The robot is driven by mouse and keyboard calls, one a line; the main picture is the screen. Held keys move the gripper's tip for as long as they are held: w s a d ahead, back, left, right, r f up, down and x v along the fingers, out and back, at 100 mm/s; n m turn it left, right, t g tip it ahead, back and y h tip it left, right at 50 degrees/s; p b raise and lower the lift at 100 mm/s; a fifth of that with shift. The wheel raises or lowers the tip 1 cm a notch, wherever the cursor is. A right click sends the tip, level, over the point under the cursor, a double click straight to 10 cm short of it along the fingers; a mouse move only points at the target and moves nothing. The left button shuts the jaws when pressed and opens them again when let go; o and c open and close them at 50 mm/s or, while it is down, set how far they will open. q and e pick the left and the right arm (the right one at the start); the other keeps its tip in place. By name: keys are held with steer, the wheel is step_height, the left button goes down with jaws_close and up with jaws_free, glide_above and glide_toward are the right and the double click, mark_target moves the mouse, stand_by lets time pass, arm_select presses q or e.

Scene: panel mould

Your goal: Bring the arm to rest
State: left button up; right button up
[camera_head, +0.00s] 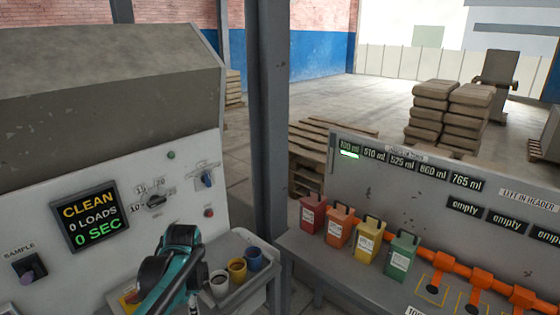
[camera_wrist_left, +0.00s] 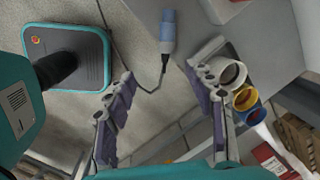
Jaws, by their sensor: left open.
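My left arm (camera_head: 172,268) reaches in from the bottom of the head view, in front of the grey machine and the cup tray. My left gripper (camera_wrist_left: 172,62) is open in the wrist view, with its two fingers well apart. Nothing is held between the fingers. The right finger overlaps the view of a white cup (camera_wrist_left: 230,73); I cannot tell whether they touch. In the head view the fingers are mostly hidden by the arm. My right gripper is not in view.
The white cup (camera_head: 219,283), yellow cup (camera_head: 237,270) and blue cup (camera_head: 254,259) stand on a grey tray (camera_head: 262,283). A blue-grey handpiece (camera_wrist_left: 167,32) with a cord lies beyond the fingers. Several coloured bins, including a green one (camera_head: 400,255), stand on the right bench.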

arm_select(q)
steer(key=s+d+n+t, duration=0.3)
steer(key=s+n, duration=0.4)
steer(key=s+d+n+t+h, duration=0.1)
steer(key=s+d+n+t, duration=0.1)
steer(key=s+n, duration=0.4)
steer(key=shift+s+d+r+n+t+b, duration=0.25)
steer(key=shift+s+d+n+t+b, duration=0.15)
steer(key=shift+s+d, duration=0.55)
steer(key=shift+s+a, duration=0.15)
steer(key=shift+a, duration=0.05)
